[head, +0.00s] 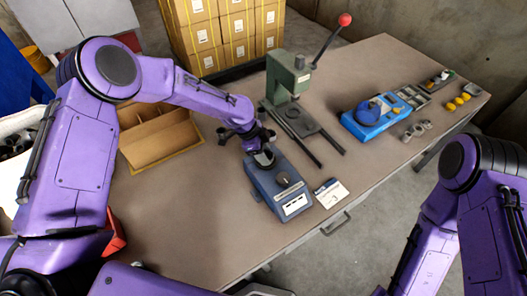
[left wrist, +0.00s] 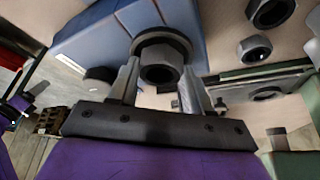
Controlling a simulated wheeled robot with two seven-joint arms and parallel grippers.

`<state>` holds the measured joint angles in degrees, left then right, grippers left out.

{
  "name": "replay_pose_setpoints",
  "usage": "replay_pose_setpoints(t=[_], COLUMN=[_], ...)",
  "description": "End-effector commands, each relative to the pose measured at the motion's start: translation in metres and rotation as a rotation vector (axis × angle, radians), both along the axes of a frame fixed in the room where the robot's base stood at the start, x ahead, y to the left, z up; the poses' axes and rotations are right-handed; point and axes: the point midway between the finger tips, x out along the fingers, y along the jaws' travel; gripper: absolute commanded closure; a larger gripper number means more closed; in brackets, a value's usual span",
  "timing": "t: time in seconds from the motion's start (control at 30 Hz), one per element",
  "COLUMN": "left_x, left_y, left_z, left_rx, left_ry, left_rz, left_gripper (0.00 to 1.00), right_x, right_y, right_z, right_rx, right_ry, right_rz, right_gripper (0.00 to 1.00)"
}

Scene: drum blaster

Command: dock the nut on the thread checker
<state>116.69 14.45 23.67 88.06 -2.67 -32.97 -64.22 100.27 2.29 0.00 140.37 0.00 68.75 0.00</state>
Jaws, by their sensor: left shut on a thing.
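The thread checker (head: 284,200) is a blue-grey box with a dark knob and a white label, on the table in front of the green press. My left gripper (head: 263,157) is low over the checker's far end, and its fingers are shut on a nut. In the left wrist view the grey hex nut (left wrist: 159,74) sits between the two fingertips, against or just in front of a dark round collar (left wrist: 163,46) by the blue checker body. I cannot tell whether the nut touches it or is on a thread. My right gripper is out of view.
The green press (head: 285,75) with a red-knobbed lever stands behind the checker. A cardboard tray (head: 160,143) is to the left, a white card (head: 331,192) to the right. A blue device (head: 365,125) stands farther right. Loose nuts (left wrist: 254,50) show in the wrist view. The front table is clear.

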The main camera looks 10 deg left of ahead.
Motion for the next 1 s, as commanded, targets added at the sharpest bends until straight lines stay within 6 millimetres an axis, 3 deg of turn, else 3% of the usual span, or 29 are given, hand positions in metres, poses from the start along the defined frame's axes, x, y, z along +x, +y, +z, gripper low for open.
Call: replay_pose_setpoints(t=[0.3, 0.33, 0.37, 0.67, 1.0], left_x=[0.0, 0.0, 0.0, 0.0, -0.002], left_y=[0.0, 0.0, 0.0, 0.0, 0.012], left_z=[-0.007, -0.007, -0.006, -0.005, 0.028], left_rx=[-0.001, -0.001, -0.001, 0.0, -0.001], left_ry=[-0.001, -0.001, -0.001, 0.0, -0.001], left_rz=[0.0, 0.0, 0.0, 0.0, 0.001], left_gripper=[0.9, 0.48, 0.41, 0.41, 0.41], right_x=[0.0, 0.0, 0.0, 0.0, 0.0], right_y=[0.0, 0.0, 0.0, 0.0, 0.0], right_z=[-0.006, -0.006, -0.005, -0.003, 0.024], right_rx=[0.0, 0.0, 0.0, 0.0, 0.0], right_ry=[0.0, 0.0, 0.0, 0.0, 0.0], right_rz=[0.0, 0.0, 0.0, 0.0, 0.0], right_gripper=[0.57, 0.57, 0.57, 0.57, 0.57])
